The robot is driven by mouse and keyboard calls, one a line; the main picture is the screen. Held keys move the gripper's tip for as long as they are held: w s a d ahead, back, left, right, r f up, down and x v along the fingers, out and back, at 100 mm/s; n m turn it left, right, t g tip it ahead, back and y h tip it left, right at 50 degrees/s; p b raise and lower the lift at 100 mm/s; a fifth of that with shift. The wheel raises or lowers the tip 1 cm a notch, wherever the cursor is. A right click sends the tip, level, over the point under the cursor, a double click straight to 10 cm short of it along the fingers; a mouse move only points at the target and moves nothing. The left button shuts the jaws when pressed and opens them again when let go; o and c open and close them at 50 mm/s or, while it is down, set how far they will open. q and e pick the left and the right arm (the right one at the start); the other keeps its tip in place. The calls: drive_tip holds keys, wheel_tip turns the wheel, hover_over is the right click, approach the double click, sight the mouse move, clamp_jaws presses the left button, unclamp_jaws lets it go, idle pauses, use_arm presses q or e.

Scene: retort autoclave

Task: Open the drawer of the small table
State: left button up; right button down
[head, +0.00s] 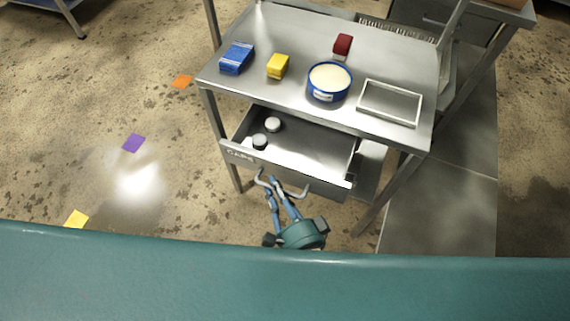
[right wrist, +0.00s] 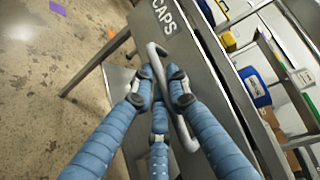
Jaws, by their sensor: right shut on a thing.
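The small metal table (head: 300,82) stands ahead of me in the head view. Its drawer (head: 326,158), with "CAPS" on the front, is pulled out, and two small round caps (head: 272,124) show inside at the left. The drawer's bar handle (head: 306,190) runs along its front and also shows in the right wrist view (right wrist: 186,134). My right gripper (head: 274,186) is at the handle, its blue fingers (right wrist: 160,88) closed around the bar. My left gripper is in neither view.
On the table top are a blue box (head: 237,58), a yellow block (head: 278,66), a dark red item (head: 342,45), a round blue tub (head: 329,82) and a shallow tray (head: 362,101). Coloured squares, one purple (head: 133,143), lie on the floor.

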drive_tip(key=s+a, duration=0.2)
drive_tip(key=s, duration=0.5)
drive_tip(key=shift+s+a, duration=0.2)
drive_tip(key=shift+s, duration=0.05)
drive_tip(key=shift+f, duration=0.1)
drive_tip(key=c, duration=1.9)
unclamp_jaws()
drive_tip(key=shift+c, duration=0.2)
drive_tip(key=shift+d, duration=0.1)
drive_tip(key=v, duration=1.2)
